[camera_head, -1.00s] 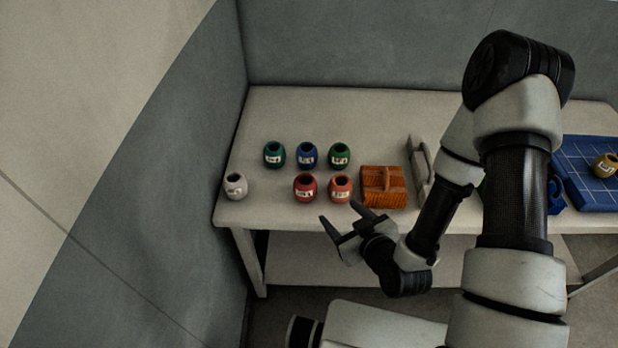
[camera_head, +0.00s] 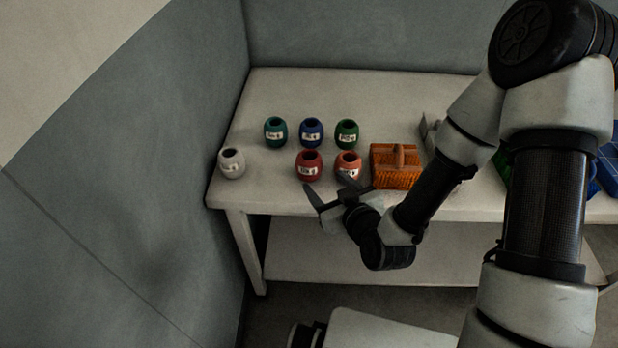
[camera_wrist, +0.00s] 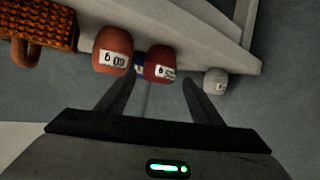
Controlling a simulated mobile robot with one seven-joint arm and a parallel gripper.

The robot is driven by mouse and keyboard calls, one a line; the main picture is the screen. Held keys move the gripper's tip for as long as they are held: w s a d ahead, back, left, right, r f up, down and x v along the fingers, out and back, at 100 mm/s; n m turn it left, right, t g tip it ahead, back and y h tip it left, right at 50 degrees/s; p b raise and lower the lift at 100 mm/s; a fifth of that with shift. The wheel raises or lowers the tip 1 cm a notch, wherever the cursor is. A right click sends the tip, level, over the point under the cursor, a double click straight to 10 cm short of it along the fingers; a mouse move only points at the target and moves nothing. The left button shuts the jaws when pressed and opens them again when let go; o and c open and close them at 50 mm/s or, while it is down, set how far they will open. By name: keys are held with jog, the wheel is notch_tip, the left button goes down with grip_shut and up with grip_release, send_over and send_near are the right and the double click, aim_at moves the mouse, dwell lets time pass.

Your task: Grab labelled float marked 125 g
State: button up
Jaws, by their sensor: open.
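Several barrel-shaped floats with white labels stand on the table: teal (camera_head: 275,132), blue (camera_head: 311,132) and green (camera_head: 347,133) behind, red (camera_head: 309,166) and orange-red (camera_head: 348,165) in front, white (camera_head: 231,163) at the left. I cannot read 125 g on any label. In the wrist view the orange-red float (camera_wrist: 113,48) has an upside-down label that looks like 60 g. The red float (camera_wrist: 160,63) there has a blurred label, with the white float (camera_wrist: 216,80) right of it. My open, empty gripper (camera_head: 328,184) is at the table's front edge, just before the red and orange-red floats.
An orange basket (camera_head: 397,179) with a handle stands right of the floats. A grey tray (camera_head: 429,130) is behind my arm, and a blue board (camera_head: 611,165) lies at the far right. The table (camera_head: 300,92) is clear behind the floats. A wall bounds the left.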

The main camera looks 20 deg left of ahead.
aim_at(314, 171)
jog(key=b, duration=0.2)
jog(key=f+b, duration=0.1)
jog(key=b, duration=0.1)
jog(key=shift+w+a+f, duration=0.1)
jog(key=shift+w+a, duration=0.25)
jog(key=shift+w, duration=0.05)
jog(key=shift+w+a, duration=0.2)
jog(key=shift+a, duration=0.05)
jog(key=shift+r+b+x, duration=0.15)
jog(key=shift+b+x, duration=0.05)
jog(key=shift+x, duration=1.55)
jog(key=shift+r+b+x, duration=0.15)
jog(key=shift+x, duration=1.55)
jog(key=shift+w, duration=0.15)
jog(key=c, duration=0.7)
